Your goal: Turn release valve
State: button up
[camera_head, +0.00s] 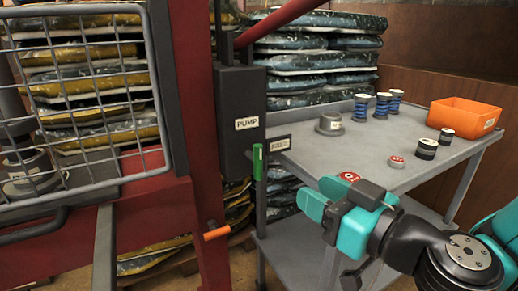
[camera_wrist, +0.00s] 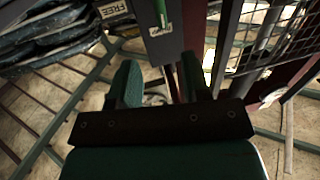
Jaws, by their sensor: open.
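A dark box labelled PUMP (camera_head: 238,112) is fixed to the red frame. An upright green-handled lever (camera_head: 258,162) stands at its lower right; a green handle also shows at the top of the wrist view (camera_wrist: 161,14). A short lever with an orange grip (camera_head: 216,233) sticks out low on the red post. No label shows which one is the release valve. My gripper (camera_head: 322,197) is open and empty, right of and apart from both levers in the head view. In the wrist view, its two green fingers (camera_wrist: 160,78) are spread with nothing held between them.
A grey cart (camera_head: 350,160) stands behind my gripper, holding an orange bin (camera_head: 464,117), several spools and red discs. A wire mesh guard (camera_head: 85,110) is at left. Stacked bags (camera_head: 315,60) fill the back. Floor shows between post and cart.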

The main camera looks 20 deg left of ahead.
jog(key=p, duration=0.8)
send_near(261, 161)
jog(key=w+a+r, duration=0.1)
jog(key=w+a, duration=0.1)
jog(key=a, duration=0.1)
jog(key=p+x, duration=0.4)
jog(key=p, duration=0.3)
jog(key=shift+s+a+p, duration=0.1)
jog(key=shift+a+p, duration=0.05)
jog(key=shift+p, duration=0.25)
jog(key=shift+w+a+f+p, duration=0.2)
jog(key=shift+w+a+p, duration=0.25)
jog(key=shift+a, duration=0.2)
jog(key=shift+w+a+f+p, duration=0.3)
jog(key=shift+a+p, duration=0.1)
jog(key=shift+a, duration=0.25)
grip_shut()
